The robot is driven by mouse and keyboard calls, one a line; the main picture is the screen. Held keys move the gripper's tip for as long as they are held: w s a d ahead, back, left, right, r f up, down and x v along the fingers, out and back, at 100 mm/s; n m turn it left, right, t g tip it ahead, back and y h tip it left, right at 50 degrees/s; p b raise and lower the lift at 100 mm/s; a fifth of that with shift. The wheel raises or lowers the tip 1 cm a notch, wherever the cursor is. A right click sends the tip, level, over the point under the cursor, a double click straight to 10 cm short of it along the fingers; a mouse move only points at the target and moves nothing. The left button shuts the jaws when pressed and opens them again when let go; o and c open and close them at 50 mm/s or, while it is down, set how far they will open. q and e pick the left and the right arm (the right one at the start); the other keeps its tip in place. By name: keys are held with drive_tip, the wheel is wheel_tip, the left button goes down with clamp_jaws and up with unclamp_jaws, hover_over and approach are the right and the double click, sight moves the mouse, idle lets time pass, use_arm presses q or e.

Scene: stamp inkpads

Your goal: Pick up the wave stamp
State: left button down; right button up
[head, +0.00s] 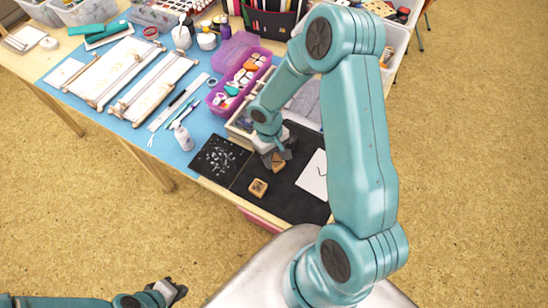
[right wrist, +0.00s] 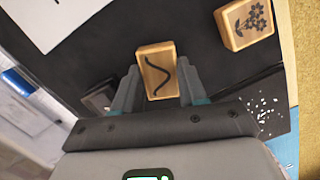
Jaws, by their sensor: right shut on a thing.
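The wave stamp (right wrist: 157,72) is a light wooden block with a dark wavy line on its face. In the right wrist view it sits between the two fingers of my right gripper (right wrist: 155,92), which is shut on it. In the head view the right gripper (head: 277,156) is over the black mat (head: 297,202), with the stamp (head: 279,162) partly hidden by the fingers. I cannot tell whether the stamp touches the mat. My left gripper (head: 174,291) is low at the bottom left, away from the table, too small to read its jaws.
A wooden flower stamp (head: 258,188) lies on the mat nearby. A speckled black sheet (head: 220,160) lies to the left. A purple box (head: 216,98) and a white bottle (head: 183,136) stand behind.

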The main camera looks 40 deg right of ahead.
sight(274, 159)
wheel_tip(274, 159, up, 20)
idle(0.3)
drive_tip(key=shift+o, duration=1.2)
drive_tip(key=shift+f, duration=0.1)
drive_tip(key=w+a+f+n, duration=0.1)
drive_tip(key=w+a+f, duration=0.2)
drive_tip(key=w+a, duration=0.6)
drive_tip(key=a, duration=0.3)
drive_tip(key=shift+w, duration=0.15)
